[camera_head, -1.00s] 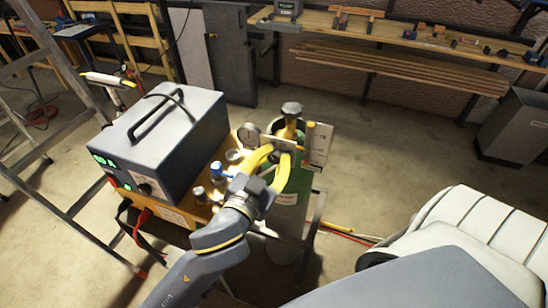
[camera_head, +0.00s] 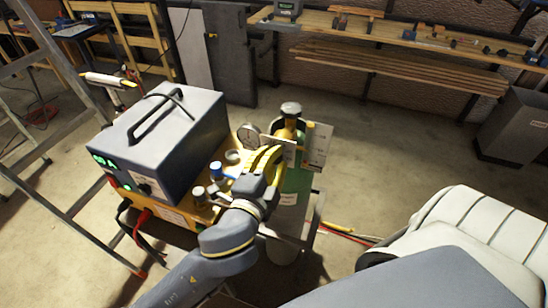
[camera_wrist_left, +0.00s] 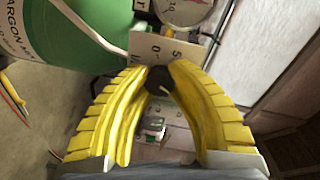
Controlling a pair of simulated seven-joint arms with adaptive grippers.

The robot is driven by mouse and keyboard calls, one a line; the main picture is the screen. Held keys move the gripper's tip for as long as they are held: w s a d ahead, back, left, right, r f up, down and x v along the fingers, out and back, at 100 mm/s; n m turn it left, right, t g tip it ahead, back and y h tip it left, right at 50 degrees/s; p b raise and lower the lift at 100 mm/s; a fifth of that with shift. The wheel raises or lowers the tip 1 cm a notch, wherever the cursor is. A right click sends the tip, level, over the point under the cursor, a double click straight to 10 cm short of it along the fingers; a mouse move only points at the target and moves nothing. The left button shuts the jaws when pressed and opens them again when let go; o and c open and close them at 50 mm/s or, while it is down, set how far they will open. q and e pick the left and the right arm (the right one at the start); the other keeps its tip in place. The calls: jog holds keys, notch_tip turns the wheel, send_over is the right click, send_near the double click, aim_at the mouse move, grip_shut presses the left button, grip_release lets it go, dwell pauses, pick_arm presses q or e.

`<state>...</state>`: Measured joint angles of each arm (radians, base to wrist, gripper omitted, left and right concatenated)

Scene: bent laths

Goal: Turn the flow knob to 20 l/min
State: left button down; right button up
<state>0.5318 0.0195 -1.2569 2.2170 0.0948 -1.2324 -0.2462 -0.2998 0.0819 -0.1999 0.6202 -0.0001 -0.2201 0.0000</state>
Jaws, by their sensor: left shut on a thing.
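The flow knob (camera_wrist_left: 159,80) is small and dark, and shows in the left wrist view between my yellow fingertips. A pale mark shows near it; I cannot read its setting. A scale plate (camera_wrist_left: 165,48) behind it carries the figures 0 and 5; the rest of the scale is hidden. My left gripper (camera_head: 272,152) is at the regulator by the green argon cylinder (camera_head: 297,182), with its fingers shut on the knob, which the fingers hide in the head view. A round gauge (camera_wrist_left: 186,8) sits above the plate; it also shows in the head view (camera_head: 248,135). My right gripper is out of view.
A grey welding machine (camera_head: 165,135) stands on a yellow cart (camera_head: 180,213) left of the gripper. The blue cap (camera_head: 215,169) and the cylinder's valve wheel (camera_head: 291,108) are close by. A white card (camera_head: 319,146) hangs right of the regulator. The floor behind is clear.

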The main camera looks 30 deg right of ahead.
pick_arm(q)
jog(key=m, duration=0.4)
jog(key=shift+t, duration=0.3)
jog(key=shift+m, duration=1.8)
jog(key=c, duration=1.1)
grip_release()
jog(key=shift+o, duration=0.2)
jog(key=shift+s, duration=0.1)
jog(key=v, duration=0.7)
jog(key=shift+s, duration=0.2)
jog(key=shift+a, duration=0.1)
